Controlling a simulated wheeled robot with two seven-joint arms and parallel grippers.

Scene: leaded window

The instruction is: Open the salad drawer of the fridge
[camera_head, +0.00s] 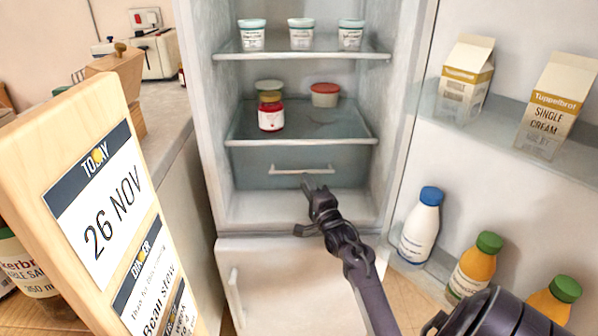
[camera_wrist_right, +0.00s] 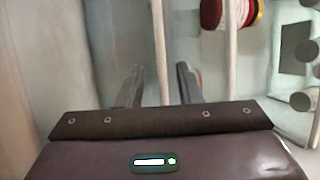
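The salad drawer (camera_head: 255,168) is a grey-blue, see-through bin under the lowest shelf of the open fridge, and looks closed. Its pale bar handle (camera_head: 300,169) runs across its front. My right gripper (camera_head: 303,207) is in front of the drawer, its fingertips just below the handle in the head view. In the right wrist view the two fingers of the gripper (camera_wrist_right: 160,84) are apart, and the handle (camera_wrist_right: 158,45) appears in line with the gap between them. I cannot tell how deep it lies between them. My left gripper is out of view.
A jar with a red label (camera_head: 271,112) and a red-lidded tub (camera_head: 325,95) stand on the shelf (camera_head: 300,138) above. The open fridge door at right holds a milk bottle (camera_head: 420,225), juice bottles and cartons. A wooden calendar board (camera_head: 90,180) stands at left.

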